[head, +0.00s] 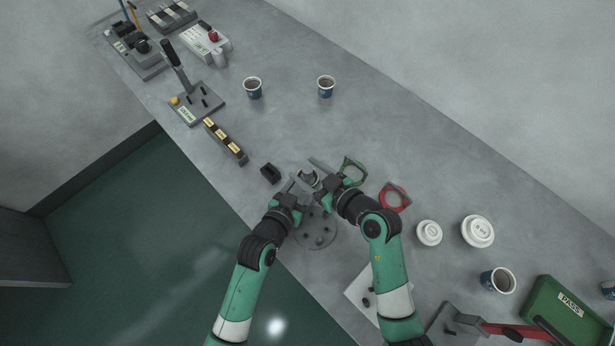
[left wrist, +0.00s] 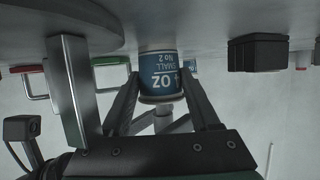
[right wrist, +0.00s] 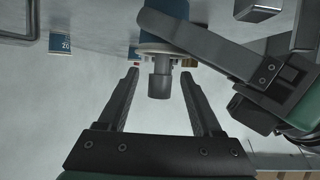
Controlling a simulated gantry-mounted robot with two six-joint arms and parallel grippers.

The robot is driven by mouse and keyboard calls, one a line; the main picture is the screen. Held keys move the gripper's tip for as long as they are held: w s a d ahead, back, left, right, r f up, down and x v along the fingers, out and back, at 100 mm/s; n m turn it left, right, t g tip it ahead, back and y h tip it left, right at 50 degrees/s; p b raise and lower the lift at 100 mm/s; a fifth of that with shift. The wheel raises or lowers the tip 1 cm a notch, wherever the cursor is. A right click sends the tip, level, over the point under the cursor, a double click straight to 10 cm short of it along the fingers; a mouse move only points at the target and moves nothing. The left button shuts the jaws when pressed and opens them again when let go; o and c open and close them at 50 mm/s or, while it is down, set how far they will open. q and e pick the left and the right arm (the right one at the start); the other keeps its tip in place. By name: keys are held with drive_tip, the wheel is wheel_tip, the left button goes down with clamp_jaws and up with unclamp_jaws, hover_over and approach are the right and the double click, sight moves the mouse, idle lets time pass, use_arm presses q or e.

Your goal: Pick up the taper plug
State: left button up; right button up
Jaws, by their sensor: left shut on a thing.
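The taper plug has a blue body marked "SMALL No 2" and "OZ" (left wrist: 160,72) and a grey stem; its body (right wrist: 168,28) and stem (right wrist: 160,80) also show in the right wrist view. In the head view it is small and partly hidden between the grippers. My left gripper (head: 297,184) is shut on the plug's blue body, one finger crossing it in the right wrist view. My right gripper (right wrist: 160,76) is open, with the stem between its spread fingers and gaps on both sides.
A round grey plate (head: 316,240) with pegs lies below the grippers. A black block (head: 270,173) is to the left. A green frame (head: 353,172), a red frame (head: 395,197) and white lids (head: 429,232) are to the right. The bench beyond, toward two cups (head: 253,88), is clear.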

clamp_jaws()
idle(0.3)
wheel_tip(320, 180, up, 10)
drive_tip(key=shift+r, duration=0.1)
use_arm(q)
drive_tip(key=o, duration=1.4)
drive_tip(key=shift+s, duration=0.1)
drive_tip(key=v, duration=1.2)
drive_tip(key=shift+a, duration=0.1)
